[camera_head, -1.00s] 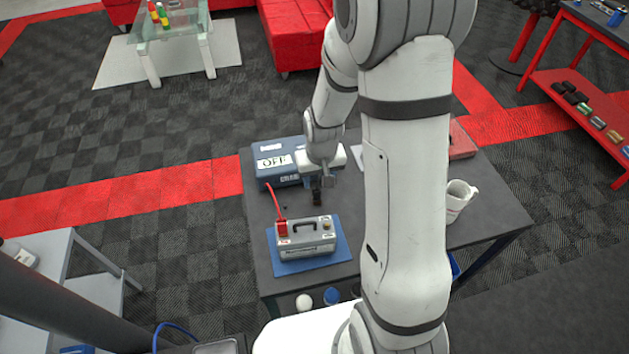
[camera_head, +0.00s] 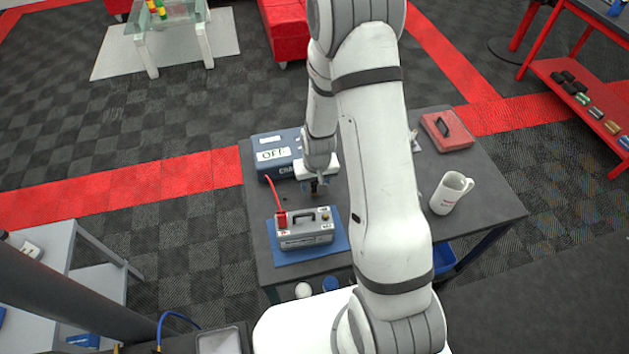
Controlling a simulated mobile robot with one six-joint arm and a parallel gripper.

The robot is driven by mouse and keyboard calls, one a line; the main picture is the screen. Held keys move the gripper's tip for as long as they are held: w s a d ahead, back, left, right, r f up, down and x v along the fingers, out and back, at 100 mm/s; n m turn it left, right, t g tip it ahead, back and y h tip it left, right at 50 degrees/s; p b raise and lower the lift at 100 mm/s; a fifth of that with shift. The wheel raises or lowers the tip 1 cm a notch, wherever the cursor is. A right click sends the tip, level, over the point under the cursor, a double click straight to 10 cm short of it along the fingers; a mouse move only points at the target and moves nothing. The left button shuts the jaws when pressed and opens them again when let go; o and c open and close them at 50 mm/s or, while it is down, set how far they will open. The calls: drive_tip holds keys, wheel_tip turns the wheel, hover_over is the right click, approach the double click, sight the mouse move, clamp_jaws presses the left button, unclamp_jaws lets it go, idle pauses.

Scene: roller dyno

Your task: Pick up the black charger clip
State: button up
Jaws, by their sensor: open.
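The black charger clip (camera_head: 315,191) shows as a small dark shape on the dark table, just behind the grey battery (camera_head: 305,232). It is partly hidden by my gripper. My gripper (camera_head: 314,184) points down right over the clip, with its fingers close about it. It is open; whether the fingers touch the clip is too small to tell. The blue charger box (camera_head: 277,152) with an OFF label stands behind and to the left. A red clip (camera_head: 281,220) with a red cable sits on the left end of the battery.
The battery stands on a blue mat (camera_head: 288,257). A white mug (camera_head: 449,193) and a red box (camera_head: 447,131) stand on the right of the table (camera_head: 490,208). My arm hides the table's middle. Bare table lies around the mug.

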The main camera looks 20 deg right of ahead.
clamp_jaws()
idle(0.4)
